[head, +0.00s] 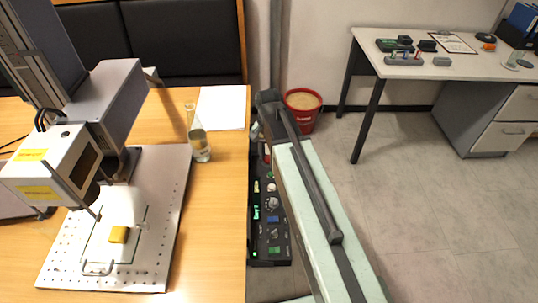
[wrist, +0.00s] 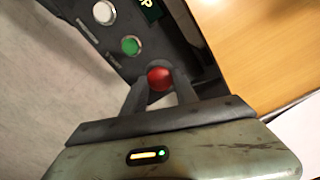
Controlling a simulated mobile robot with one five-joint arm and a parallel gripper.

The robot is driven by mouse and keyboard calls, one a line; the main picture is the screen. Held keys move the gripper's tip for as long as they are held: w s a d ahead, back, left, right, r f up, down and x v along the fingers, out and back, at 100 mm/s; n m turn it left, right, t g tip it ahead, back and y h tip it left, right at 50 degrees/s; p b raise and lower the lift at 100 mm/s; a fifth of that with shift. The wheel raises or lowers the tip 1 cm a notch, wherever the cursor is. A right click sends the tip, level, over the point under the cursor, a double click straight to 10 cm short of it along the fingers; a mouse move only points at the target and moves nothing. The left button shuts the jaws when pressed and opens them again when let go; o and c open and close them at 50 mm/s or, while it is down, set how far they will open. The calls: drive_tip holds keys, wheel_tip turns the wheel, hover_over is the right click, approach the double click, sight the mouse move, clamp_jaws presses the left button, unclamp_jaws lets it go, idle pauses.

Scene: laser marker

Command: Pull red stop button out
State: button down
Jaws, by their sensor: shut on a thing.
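The red stop button (wrist: 160,78) is a round red knob at the near end of a dark control panel (wrist: 128,28) in the wrist view. My gripper (wrist: 160,82) has its two dark fingers on either side of the knob and is shut on it. In the head view the control panel (head: 268,225) stands beside the table's right edge.
A green button (wrist: 131,46) and a white button (wrist: 104,12) sit further along the panel. The wooden table (head: 222,190) with the laser marker (head: 105,100) and a glass flask (head: 199,140) borders the panel on the left. A red bin (head: 301,112) stands behind my arm. Floor to the right is clear.

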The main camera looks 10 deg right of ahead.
sight(268, 158)
drive_tip(key=shift+r+p, duration=0.7)
drive_tip(key=shift+f, duration=0.2)
drive_tip(key=c, duration=0.9)
unclamp_jaws()
drive_tip(key=shift+c, duration=0.2)
drive_tip(key=shift+r, duration=0.1)
wheel_tip(268, 158, up, 8)
drive_tip(key=p, duration=0.7)
drive_tip(key=shift+p, duration=0.3)
